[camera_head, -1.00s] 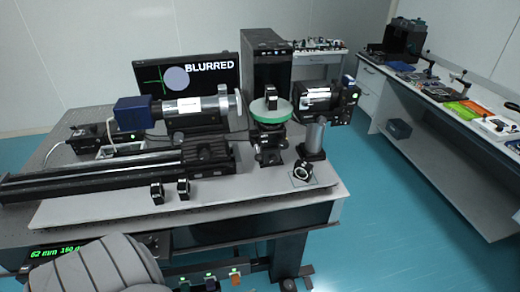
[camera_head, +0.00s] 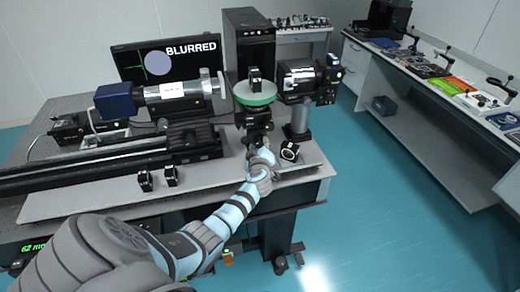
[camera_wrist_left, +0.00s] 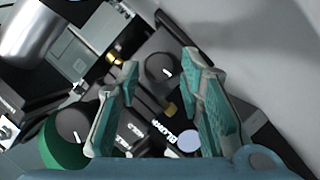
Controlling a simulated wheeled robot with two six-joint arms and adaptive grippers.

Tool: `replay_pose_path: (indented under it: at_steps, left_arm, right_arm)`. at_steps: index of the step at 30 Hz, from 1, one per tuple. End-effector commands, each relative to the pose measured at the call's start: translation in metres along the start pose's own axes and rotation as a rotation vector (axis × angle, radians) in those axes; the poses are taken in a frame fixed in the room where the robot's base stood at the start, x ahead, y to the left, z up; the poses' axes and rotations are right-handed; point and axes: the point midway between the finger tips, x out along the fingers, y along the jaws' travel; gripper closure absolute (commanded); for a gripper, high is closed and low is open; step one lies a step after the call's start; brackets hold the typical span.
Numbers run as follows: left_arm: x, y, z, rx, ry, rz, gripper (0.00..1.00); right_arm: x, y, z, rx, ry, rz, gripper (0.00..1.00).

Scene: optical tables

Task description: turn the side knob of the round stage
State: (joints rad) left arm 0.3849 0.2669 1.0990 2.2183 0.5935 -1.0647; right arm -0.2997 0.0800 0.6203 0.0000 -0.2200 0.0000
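The round stage (camera_head: 255,99) has a green rim and a dark post, and carries a small black mount on top. Its green disc (camera_wrist_left: 60,153) shows at the lower left of the left wrist view. A dark round knob (camera_wrist_left: 160,69) with a white mark is seen between my open left fingertips (camera_wrist_left: 160,62); I cannot tell whether they touch it. Another dark knob (camera_wrist_left: 71,124) with a white mark lies beside the green disc. In the head view my left gripper (camera_head: 262,157) is small, low in front of the stage's post. My right gripper is not in view.
A monitor (camera_head: 128,72) reads BLURRED. A silver and blue tube (camera_head: 165,92) stands left of the stage, and a lens unit (camera_head: 303,78) on a post stands right. A small round mount (camera_head: 289,151) sits close to my gripper. Two small mounts (camera_head: 158,179) stand by the rail.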

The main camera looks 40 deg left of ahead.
Motion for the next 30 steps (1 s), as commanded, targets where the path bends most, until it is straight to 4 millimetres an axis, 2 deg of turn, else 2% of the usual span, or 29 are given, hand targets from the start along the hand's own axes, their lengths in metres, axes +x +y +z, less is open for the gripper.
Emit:
replay_pose_path:
  at_steps: [1,4,13,20,30]
  left_arm:
    - [0.009,-0.004,0.004,0.0,0.001,0.0,0.66]
    - [0.018,-0.002,0.003,0.0,0.0,0.001,0.66]
    - [0.021,0.0,0.001,0.0,-0.001,0.001,0.66]
    - [0.02,0.001,0.0,0.0,0.0,0.001,1.0]
    - [0.021,0.0,0.0,-0.038,0.001,0.019,1.0]
  right_arm:
    - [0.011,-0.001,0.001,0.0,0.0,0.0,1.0]
    - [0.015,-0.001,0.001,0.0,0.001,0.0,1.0]
    - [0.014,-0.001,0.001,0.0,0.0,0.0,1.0]
    - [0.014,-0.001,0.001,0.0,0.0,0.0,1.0]
    - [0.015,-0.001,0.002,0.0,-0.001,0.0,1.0]
